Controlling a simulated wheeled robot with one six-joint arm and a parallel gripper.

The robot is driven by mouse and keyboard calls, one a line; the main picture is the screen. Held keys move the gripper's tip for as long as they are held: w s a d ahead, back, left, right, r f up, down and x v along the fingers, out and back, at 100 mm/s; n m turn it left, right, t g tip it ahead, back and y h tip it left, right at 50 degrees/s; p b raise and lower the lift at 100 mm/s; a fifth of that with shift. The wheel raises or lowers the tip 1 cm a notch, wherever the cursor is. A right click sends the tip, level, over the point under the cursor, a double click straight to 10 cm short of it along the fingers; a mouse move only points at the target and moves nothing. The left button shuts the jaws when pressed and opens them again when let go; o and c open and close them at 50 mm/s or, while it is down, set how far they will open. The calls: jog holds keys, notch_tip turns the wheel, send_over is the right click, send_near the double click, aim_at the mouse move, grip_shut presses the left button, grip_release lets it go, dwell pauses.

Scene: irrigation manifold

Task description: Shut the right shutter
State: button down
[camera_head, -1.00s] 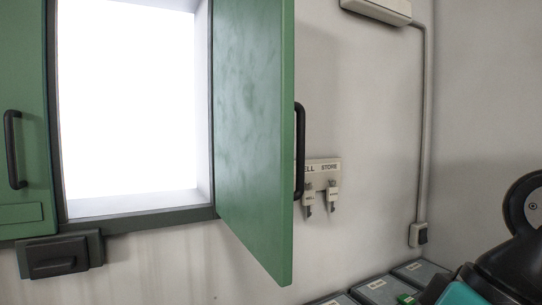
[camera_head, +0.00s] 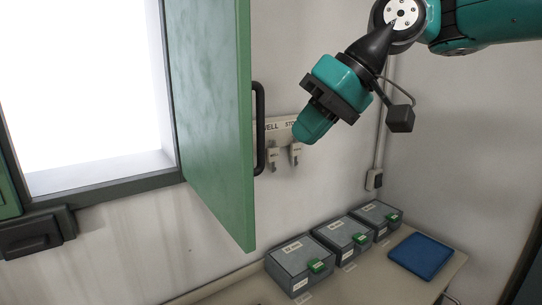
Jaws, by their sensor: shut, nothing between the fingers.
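The right shutter (camera_head: 210,120) is a green panel that stands open, swung out from the right side of the bright window (camera_head: 80,90). Its black handle (camera_head: 259,128) is on the far face, at the panel's right edge. My gripper (camera_head: 308,130) has teal fingers and is shut and empty. It is to the right of the handle and apart from it in the picture, in front of the key rack on the wall. A small part of the left shutter (camera_head: 8,195) shows at the left edge.
A key rack (camera_head: 276,127) with hanging keys is on the wall behind my gripper. Below, a bench (camera_head: 350,285) bears several grey boxes with green latches (camera_head: 302,264) and a blue tray (camera_head: 421,255). A dark box (camera_head: 35,232) is under the window. A conduit with a switch (camera_head: 374,179) runs down the wall.

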aim_at(251, 175)
jog(key=a+f, duration=0.1)
jog(key=a, duration=0.1)
jog(key=s+a+f+p, duration=0.1)
jog(key=s+a, duration=0.1)
jog(key=a, duration=0.1)
jog(key=shift+a+f+p, duration=0.3)
jog(key=shift+f+p, duration=0.05)
jog(key=shift+f, duration=0.05)
jog(key=shift+f, duration=0.1)
